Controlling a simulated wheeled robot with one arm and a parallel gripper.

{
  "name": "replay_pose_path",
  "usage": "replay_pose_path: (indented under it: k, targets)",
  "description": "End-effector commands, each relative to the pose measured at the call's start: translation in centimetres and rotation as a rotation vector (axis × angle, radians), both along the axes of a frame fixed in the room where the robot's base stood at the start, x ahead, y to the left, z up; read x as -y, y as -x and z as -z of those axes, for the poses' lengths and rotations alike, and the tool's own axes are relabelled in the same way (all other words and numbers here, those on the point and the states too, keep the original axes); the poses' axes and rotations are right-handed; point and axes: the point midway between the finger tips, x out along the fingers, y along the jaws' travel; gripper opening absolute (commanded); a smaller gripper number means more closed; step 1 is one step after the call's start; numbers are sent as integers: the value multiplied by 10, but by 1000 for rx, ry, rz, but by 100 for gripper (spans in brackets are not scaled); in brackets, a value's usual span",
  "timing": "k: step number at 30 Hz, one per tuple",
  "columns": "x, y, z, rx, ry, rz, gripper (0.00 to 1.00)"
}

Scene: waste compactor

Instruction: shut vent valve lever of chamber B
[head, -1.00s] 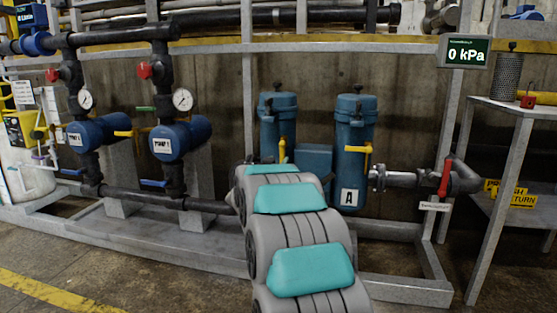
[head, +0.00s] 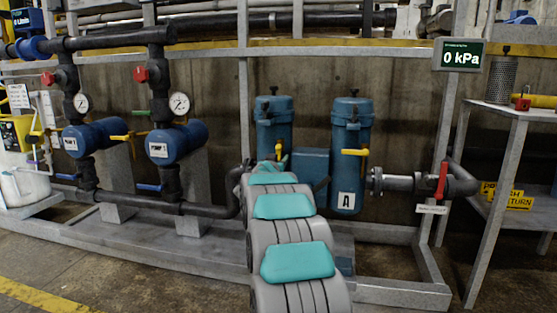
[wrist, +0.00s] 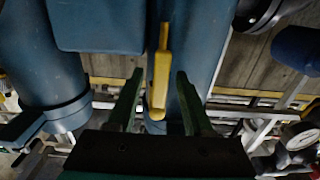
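Two blue chambers stand in the frame. The right one (head: 350,130) carries a label "A" and has a yellow lever (head: 350,152) lying crosswise. The left one (head: 274,108) has its lower part hidden behind my arm. In the wrist view, which looks turned over, a yellow lever (wrist: 160,75) runs along a blue chamber (wrist: 190,55). My gripper (wrist: 158,88) is open, one finger on each side of this lever, with gaps showing on both sides. Whether the lever is level with the fingertips in depth I cannot tell. In the head view my gripper (head: 273,165) is before the left chamber.
A blue box (head: 313,167) sits between the chambers. A pipe with a red lever (head: 441,182) is at right, below a display reading 0 kPa (head: 460,55). Two pumps (head: 178,143) with gauges stand at left. The grey frame's bottom beam (head: 150,250) runs across; open floor lies in front.

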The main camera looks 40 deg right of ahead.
Motion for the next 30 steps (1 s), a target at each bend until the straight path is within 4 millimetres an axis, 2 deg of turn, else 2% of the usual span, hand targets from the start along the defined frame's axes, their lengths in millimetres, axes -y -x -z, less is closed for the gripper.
replay_pose_path:
  k: [2,13,30]
  targets:
    - [0,0,0,0,0,0,42]
    - [0,0,0,0,0,0,1]
    - [0,0,0,1,1,0,0]
